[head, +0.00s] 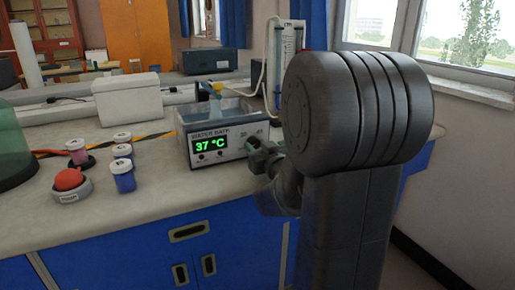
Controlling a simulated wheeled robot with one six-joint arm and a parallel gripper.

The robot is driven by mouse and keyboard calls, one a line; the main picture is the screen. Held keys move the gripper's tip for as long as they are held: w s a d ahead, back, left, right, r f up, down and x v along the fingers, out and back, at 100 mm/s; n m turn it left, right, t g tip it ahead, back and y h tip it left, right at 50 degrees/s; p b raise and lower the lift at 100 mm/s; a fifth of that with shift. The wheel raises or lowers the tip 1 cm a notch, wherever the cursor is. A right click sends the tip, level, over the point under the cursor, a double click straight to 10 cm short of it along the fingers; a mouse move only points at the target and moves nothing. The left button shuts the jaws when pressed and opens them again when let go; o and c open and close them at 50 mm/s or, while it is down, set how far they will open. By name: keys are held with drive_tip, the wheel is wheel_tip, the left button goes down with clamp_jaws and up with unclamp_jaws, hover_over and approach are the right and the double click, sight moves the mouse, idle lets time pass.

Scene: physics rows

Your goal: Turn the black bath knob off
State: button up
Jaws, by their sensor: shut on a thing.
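The water bath (213,148) stands on the counter near its front edge. Its front panel shows a lit green 37 °C display and a scale marking at the right. My gripper (262,152) is at the right part of this front panel, shut at the place of the black bath knob. The fingers and arm hide the knob, so its turned position cannot be read. My large grey arm covers the right side of the picture.
Several small jars (124,176) and a red push button (68,180) stand left of the bath. A white box (127,98) sits behind. A clear upright column (287,50) with tubing stands behind the bath. Blue drawers (150,248) lie below the counter (165,210).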

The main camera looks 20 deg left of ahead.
drive_tip(key=n+b, duration=0.2)
drive_tip(key=shift+f+b, duration=0.25)
drive_tip(key=shift+b, duration=0.1)
drive_tip(key=shift+r+n+b, duration=0.25)
drive_tip(key=shift+n+b, duration=0.7)
drive_tip(key=shift+n, duration=0.25)
drive_tip(key=o, duration=1)
drive_tip(key=shift+d, duration=0.1)
drive_tip(key=shift+p+v, duration=1.6)
drive_tip(key=shift+v, duration=5.2)
